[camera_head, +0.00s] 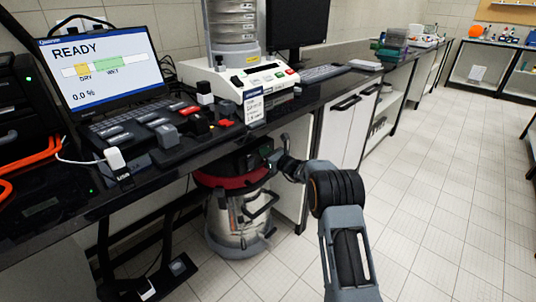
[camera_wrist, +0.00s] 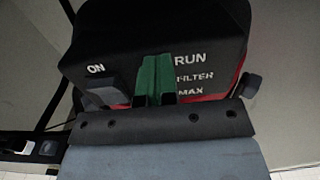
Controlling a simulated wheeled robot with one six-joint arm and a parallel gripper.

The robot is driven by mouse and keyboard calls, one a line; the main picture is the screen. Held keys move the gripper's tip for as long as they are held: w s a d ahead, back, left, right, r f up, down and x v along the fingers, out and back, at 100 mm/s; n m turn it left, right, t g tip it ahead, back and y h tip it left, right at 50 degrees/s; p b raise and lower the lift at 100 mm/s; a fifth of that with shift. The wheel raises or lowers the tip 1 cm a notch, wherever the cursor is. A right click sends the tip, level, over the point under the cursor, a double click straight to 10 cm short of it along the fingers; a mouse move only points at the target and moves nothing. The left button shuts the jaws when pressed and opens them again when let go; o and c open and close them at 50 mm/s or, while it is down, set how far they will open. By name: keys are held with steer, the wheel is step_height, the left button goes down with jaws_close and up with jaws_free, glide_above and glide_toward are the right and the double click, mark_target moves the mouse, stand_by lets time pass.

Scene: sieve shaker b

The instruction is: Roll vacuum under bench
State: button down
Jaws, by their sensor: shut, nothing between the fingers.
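The vacuum (camera_head: 236,212) has a steel drum, a red band and a dark top. It stands on the floor at the open bay under the black bench (camera_head: 190,150), partly below the bench edge. In the wrist view its dark head (camera_wrist: 150,40) fills the upper middle, with "ON", "RUN", "FILTER" and "MAX" lettering and a switch at left. My gripper (camera_wrist: 154,98) is shut, its green-faced fingers together in front of the vacuum's head. I cannot tell whether they touch it. In the head view my gripper (camera_head: 275,163) is beside the vacuum's top, small and dark.
On the bench stand a monitor reading "READY" (camera_head: 103,60), a control panel and a sieve shaker (camera_head: 238,75). White cabinets (camera_head: 345,125) flank the bay on the right. A black pedal-like item (camera_head: 165,278) lies on the floor at left. The tiled floor (camera_head: 440,200) at right is clear.

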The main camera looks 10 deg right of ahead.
steer(key=shift+a, duration=0.35)
steer(key=shift+d, duration=0.15)
